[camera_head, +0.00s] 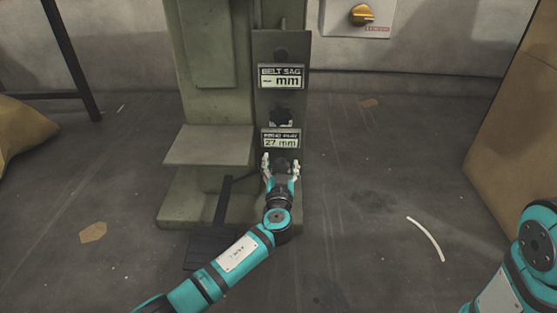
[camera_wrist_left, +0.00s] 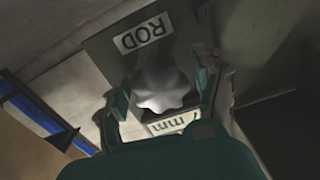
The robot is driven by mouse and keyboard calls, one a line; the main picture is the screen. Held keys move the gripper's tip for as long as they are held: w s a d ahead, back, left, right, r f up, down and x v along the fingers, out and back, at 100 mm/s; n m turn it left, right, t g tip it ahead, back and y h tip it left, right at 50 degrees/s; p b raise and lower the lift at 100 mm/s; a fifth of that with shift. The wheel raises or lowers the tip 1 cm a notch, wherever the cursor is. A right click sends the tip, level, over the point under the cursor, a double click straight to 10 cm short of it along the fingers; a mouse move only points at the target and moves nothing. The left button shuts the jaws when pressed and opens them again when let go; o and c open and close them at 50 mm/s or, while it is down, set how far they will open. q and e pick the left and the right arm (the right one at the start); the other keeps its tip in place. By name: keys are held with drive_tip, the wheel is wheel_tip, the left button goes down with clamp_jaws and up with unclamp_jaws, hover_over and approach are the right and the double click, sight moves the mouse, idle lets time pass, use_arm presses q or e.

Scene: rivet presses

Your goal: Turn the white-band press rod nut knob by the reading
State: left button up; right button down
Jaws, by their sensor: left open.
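The green press (camera_head: 215,100) stands ahead of me. On its front panel are a "BELT SAG" display (camera_head: 281,77) reading "-- mm" and a lower display (camera_head: 281,140) reading "27 mm", its top line too small to read surely. My left gripper (camera_head: 281,160) is open just below the lower display. In the left wrist view a pale lobed knob (camera_wrist_left: 163,90) sits between the open fingers, near a "ROD" label (camera_wrist_left: 144,35) and part of a display (camera_wrist_left: 180,121). I cannot tell whether the fingers touch the knob. No white band is clear. My right gripper is not in view.
A foot pedal (camera_head: 210,247) lies at the press's base. A white curved strip (camera_head: 427,238) lies on the floor at right. A box with a yellow rotary switch (camera_head: 361,14) is on the back wall. A tan panel (camera_head: 520,130) stands at the right.

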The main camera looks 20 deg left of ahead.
use_arm(q)
drive_tip(key=shift+c, duration=0.4)
drive_tip(key=c, duration=1.1)
drive_tip(key=shift+c, duration=0.2)
drive_tip(key=shift+m, duration=0.3)
